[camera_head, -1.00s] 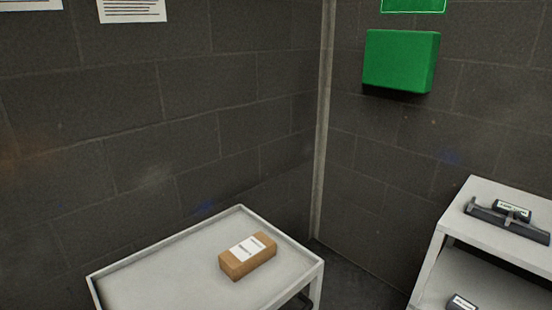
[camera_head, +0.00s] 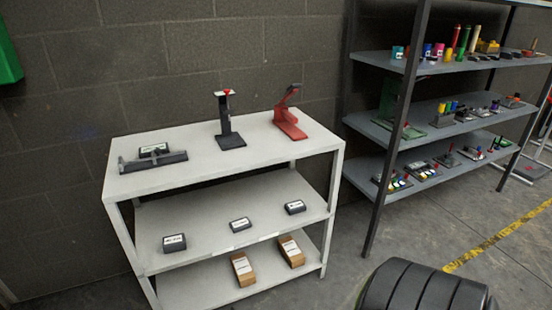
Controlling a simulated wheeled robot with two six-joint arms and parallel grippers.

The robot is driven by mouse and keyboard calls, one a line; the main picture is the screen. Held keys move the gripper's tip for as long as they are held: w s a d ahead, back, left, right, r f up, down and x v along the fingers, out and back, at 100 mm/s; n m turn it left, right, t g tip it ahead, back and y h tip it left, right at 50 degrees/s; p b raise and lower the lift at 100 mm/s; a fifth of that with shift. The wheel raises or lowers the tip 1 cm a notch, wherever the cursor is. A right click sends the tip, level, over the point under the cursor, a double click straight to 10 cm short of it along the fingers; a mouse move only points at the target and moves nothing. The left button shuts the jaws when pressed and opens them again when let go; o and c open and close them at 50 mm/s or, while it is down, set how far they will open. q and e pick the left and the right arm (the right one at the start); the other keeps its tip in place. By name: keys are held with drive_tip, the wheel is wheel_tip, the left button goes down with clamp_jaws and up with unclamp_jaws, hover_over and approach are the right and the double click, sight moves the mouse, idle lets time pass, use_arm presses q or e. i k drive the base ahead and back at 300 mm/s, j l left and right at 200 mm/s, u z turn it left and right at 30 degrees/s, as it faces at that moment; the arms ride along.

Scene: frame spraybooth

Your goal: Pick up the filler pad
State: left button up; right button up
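I cannot tell which thing, if any, is the filler pad. Three small dark blocks with white labels lie apart on the middle shelf of the pale rack: a left block (camera_head: 174,243), a middle block (camera_head: 240,224) and a right block (camera_head: 294,207). Another dark labelled block (camera_head: 153,148) lies on the rack top behind a dark bar-shaped tool (camera_head: 153,161). The labels are too small to read. Neither of my grippers is in view.
The pale rack (camera_head: 228,161) also holds a black stand (camera_head: 229,122), a red tool (camera_head: 289,114) and two brown boxes (camera_head: 243,269) on its bottom shelf. A grey shelf unit (camera_head: 448,108) stands right. A black ribbed round object (camera_head: 425,290) is at the front.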

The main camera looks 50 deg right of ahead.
sight(244, 223)
drive_tip(key=z, duration=1.35)
